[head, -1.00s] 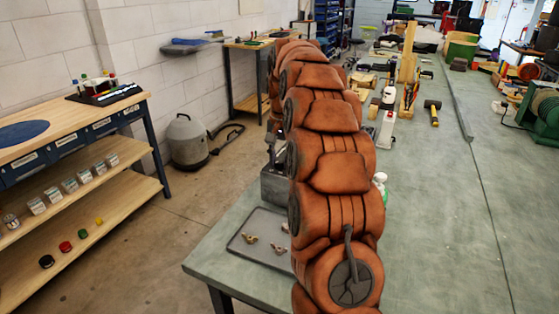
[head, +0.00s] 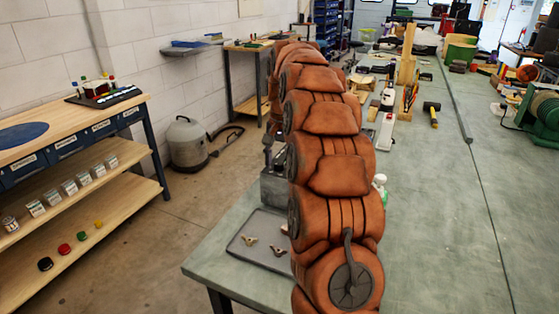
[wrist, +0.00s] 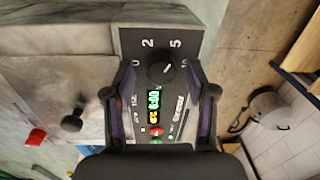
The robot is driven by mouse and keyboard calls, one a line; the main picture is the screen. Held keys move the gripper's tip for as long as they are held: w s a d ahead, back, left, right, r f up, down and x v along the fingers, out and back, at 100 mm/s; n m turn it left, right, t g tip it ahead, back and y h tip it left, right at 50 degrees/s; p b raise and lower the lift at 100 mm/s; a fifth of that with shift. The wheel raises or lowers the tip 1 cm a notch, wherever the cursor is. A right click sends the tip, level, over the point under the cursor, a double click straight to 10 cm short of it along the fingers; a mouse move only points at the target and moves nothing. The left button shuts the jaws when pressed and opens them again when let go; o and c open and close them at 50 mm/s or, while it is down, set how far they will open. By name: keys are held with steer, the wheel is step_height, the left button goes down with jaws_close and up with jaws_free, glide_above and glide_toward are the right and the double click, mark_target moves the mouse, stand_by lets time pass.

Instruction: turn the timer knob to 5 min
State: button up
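The timer knob (wrist: 161,72) is a round black dial on a dark panel (wrist: 150,42) in the wrist view. The numbers 2 and 5 are printed above it, with other marks partly hidden at the sides. A small light mark on the knob seems to point up and right, roughly toward the 5; the exact setting is hard to read. My gripper (wrist: 160,76) is open, with one finger on each side of the knob and visible gaps between. In the head view my arm hides the gripper and knob; part of a grey machine (head: 272,188) shows beside it.
On the panel below the knob are a lit green and yellow display (wrist: 153,105) and a red button (wrist: 156,131). A black ball-ended lever (wrist: 72,123) and a red knob (wrist: 36,137) lie left. A grey tray (head: 258,240) with brass pieces sits on the bench.

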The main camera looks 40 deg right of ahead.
mark_target(281, 163)
steer(key=shift+d+r, duration=0.1)
steer(key=shift+r, duration=3)
steer(key=shift+s+r, duration=0.15)
steer(key=shift+r, duration=0.5)
